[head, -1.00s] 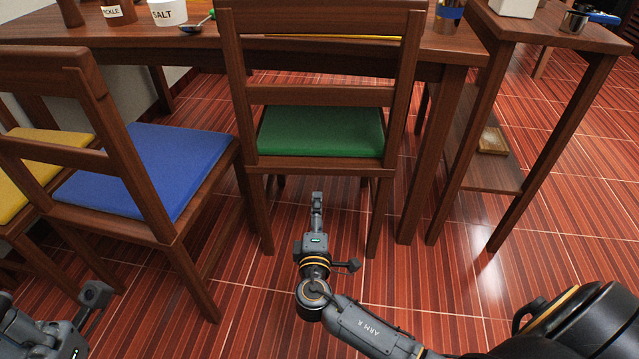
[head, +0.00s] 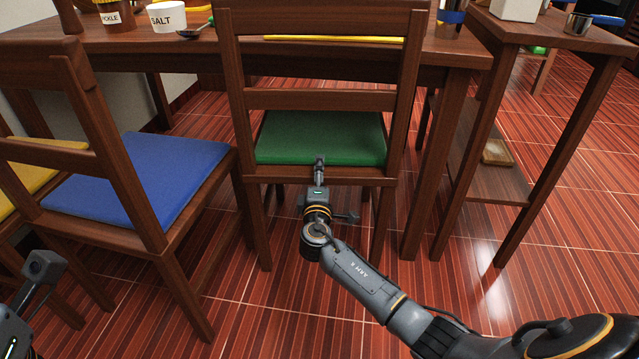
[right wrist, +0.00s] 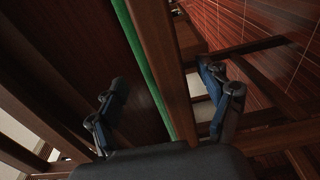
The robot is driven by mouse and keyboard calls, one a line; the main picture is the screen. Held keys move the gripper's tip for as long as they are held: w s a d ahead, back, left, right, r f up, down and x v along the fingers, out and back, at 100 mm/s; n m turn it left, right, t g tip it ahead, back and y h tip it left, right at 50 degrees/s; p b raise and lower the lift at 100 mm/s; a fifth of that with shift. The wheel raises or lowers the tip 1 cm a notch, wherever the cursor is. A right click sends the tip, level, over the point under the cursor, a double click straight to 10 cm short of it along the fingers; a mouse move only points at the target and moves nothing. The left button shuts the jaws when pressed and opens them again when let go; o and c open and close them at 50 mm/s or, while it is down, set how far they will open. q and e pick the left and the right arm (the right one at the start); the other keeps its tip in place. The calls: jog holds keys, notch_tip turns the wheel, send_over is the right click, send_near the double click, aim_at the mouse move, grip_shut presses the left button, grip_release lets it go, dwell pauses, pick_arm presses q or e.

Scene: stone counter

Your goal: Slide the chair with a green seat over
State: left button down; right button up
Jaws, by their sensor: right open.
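The chair with a green seat (head: 320,135) stands at the wooden table, its slatted backrest toward me. My right gripper (head: 319,162) is at the near edge of the seat, below the backrest. In the right wrist view my right gripper (right wrist: 170,95) is open, its fingers on either side of the chair's wooden seat rail (right wrist: 166,65) and the thin green cushion edge (right wrist: 146,60). I cannot tell whether either finger touches the rail. Part of my left gripper (head: 42,268) shows at the lower left, and its fingers cannot be made out.
A chair with a blue seat (head: 140,175) stands close on the left, with a yellow-seated chair (head: 40,150) beyond it. The table (head: 330,60) holds a salt pot (head: 167,17) and other items. A side table (head: 560,32) stands right. Red floor (head: 300,310) is clear in front.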

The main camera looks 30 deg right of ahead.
jog(key=shift+w+d, duration=0.15)
jog(key=shift+w, duration=0.05)
grip_shut()
jog(key=shift+r, duration=0.1)
jog(key=shift+r, duration=0.1)
